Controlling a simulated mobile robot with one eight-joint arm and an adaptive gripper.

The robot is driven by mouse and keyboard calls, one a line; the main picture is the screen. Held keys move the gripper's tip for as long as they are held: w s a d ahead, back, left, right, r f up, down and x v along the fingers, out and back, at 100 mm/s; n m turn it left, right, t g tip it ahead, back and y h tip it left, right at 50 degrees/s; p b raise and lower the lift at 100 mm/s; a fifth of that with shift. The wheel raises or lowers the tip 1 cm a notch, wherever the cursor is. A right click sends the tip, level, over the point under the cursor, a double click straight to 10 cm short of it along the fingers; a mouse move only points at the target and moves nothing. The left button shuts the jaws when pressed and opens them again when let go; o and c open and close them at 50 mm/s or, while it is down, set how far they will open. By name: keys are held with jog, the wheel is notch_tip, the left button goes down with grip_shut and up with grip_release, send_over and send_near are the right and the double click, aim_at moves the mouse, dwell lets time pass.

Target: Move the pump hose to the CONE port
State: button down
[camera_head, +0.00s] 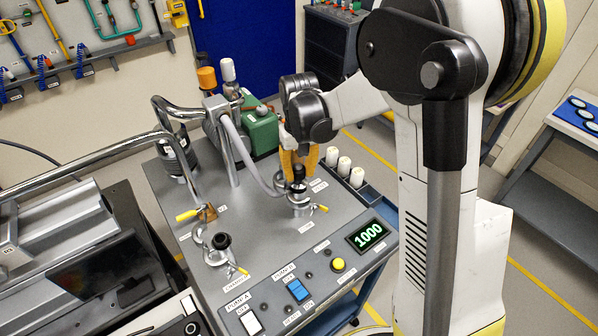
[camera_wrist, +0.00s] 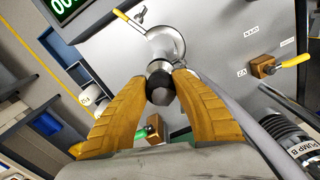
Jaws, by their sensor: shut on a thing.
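My gripper (camera_head: 298,163) is shut on the black knob (camera_wrist: 161,90) at the pump hose's end, with one orange finger on either side in the wrist view. The pale grey pump hose (camera_head: 242,148) bends down from the upright pipe to this end. The hose end is at or just above a metal port (camera_head: 300,207) on the right of the bench top; I cannot tell whether it is seated. A flange (camera_wrist: 165,43) shows beyond the knob in the wrist view. The port labels are too small to read surely. A yellow-handled clamp (camera_head: 319,208) is beside this port.
A second port (camera_head: 215,256) with a black knob and yellow-handled clamp stands at the front left. Curved metal pipes (camera_head: 178,112) rise at the left. A green pump (camera_head: 261,131) is behind. White cylinders (camera_head: 344,166) line the right edge. The display (camera_head: 368,235) reads 1000.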

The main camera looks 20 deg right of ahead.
jog(key=shift+f, duration=0.1)
jog(key=c, duration=1)
grip_release()
jog(key=shift+c, duration=0.2)
notch_tip(320, 180, up, 12)
jog(key=s+f+t+b, duration=0.3)
jog(key=s+b, duration=0.2)
jog(key=s, duration=0.4)
jog(key=s+f+t+b, duration=0.4)
jog(key=s, duration=0.6)
jog(key=shift+s+f+b, duration=0.25)
jog(key=shift+s+b, duration=0.05)
jog(key=shift+b, duration=0.1)
